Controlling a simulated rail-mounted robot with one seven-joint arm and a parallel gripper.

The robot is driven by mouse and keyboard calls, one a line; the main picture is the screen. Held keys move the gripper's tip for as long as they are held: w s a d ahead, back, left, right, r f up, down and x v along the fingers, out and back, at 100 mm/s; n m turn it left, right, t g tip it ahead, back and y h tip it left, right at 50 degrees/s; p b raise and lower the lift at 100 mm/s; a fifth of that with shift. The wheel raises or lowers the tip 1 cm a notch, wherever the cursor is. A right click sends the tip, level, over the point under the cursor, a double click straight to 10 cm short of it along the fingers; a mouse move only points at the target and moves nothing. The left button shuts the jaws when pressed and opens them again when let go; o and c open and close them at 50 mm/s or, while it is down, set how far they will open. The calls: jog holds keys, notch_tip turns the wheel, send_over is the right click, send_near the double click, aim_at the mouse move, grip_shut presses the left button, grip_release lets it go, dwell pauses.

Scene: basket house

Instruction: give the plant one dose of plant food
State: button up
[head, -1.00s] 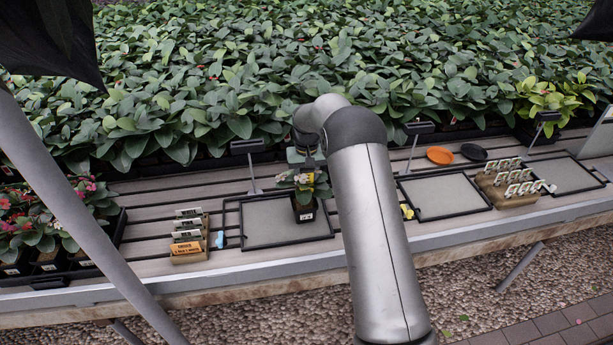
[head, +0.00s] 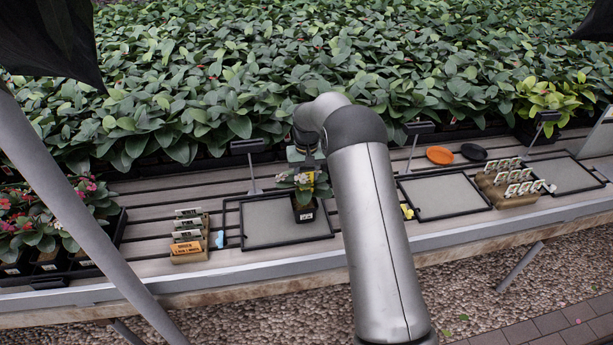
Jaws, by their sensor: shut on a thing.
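A small potted plant (head: 303,207) in a black pot with a white label stands upright at the right end of the left black-rimmed tray (head: 262,241). It has green leaves and pale pinkish flowers. My gripper (head: 309,174) is directly above the plant, close to its top leaves, partly hidden behind my arm. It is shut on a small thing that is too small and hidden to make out. I cannot tell whether it touches the leaves. No plant food can be clearly identified.
A wooden holder with cards (head: 189,253) and a small light-blue item (head: 220,239) are left of the tray. Right are yellow pieces (head: 407,211), another tray (head: 444,213), a rack of white-topped items (head: 507,197), and orange (head: 439,155) and black (head: 474,152) saucers. Dense foliage fills the back.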

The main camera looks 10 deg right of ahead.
jog(key=shift+r+p, duration=1.35)
jog(key=shift+r, duration=1.75)
